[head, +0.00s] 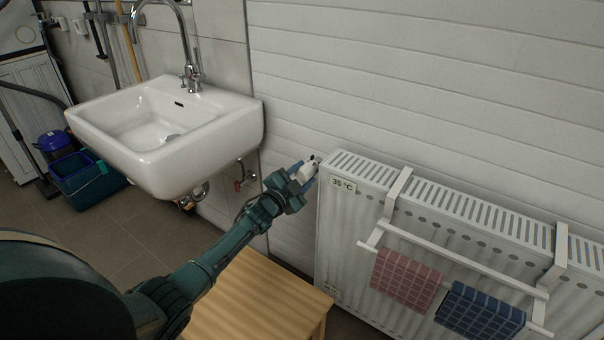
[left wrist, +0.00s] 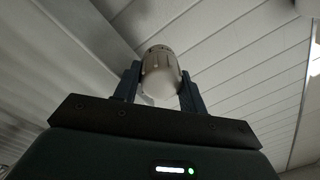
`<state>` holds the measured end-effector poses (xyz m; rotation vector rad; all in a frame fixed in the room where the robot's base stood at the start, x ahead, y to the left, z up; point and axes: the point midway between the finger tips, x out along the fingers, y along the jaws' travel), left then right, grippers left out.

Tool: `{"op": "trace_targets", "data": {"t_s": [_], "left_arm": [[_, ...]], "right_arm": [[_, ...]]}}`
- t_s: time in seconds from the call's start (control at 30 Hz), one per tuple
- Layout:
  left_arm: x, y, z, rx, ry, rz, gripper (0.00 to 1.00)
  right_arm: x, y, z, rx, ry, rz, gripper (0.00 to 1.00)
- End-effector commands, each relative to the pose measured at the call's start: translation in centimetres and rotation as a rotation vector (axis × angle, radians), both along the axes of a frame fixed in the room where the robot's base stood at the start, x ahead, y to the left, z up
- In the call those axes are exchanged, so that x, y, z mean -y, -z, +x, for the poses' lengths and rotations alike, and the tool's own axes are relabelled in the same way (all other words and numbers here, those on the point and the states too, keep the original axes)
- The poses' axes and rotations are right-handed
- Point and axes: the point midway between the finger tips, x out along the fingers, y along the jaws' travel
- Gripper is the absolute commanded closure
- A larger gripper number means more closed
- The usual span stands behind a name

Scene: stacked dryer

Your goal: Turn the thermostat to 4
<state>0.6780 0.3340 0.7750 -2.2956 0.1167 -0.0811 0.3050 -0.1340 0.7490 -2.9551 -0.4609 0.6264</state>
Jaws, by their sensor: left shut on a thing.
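The white thermostat knob (head: 306,172) is at the upper left end of the white radiator (head: 360,215). My left gripper (head: 304,173) is shut on the knob, with one finger on each side of it. In the left wrist view the knob (left wrist: 160,75) sits between the two dark fingers (left wrist: 159,88). Its number scale cannot be read in either view. A label on the radiator reads 35 °C. My right gripper is not in view.
A wooden stool (head: 255,295) stands below my left forearm. A white sink (head: 165,130) is on the wall to the left. A rail on the radiator holds a red towel (head: 406,279) and a blue towel (head: 480,313). Blue buckets (head: 85,180) stand on the floor at far left.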

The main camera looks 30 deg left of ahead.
Motion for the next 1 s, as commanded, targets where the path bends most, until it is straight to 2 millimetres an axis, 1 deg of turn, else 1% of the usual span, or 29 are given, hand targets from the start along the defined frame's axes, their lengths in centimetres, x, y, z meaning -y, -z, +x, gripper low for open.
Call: {"op": "trace_targets", "data": {"t_s": [0.1, 0.3, 0.77, 0.8, 0.9, 1.0], "left_arm": [[-0.03, 0.02, -0.04, -0.009, 0.000, -0.050, 0.81], [-0.02, 0.06, -0.04, -0.016, 0.000, -0.098, 0.81], [-0.01, 0.10, -0.04, -0.017, 0.000, -0.112, 0.81], [-0.02, 0.09, -0.04, -0.017, 0.000, -0.112, 0.58], [-0.01, 0.09, -0.04, -0.017, 0.000, -0.111, 0.50], [-0.01, 0.06, -0.03, -0.017, 0.000, -0.111, 0.49]], "right_arm": [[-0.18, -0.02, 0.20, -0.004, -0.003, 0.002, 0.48], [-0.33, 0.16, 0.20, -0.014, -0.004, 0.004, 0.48], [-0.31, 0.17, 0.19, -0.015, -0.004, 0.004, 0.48], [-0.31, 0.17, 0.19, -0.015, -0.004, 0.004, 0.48], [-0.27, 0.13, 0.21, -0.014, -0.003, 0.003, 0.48], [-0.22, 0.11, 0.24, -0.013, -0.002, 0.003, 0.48]]}}
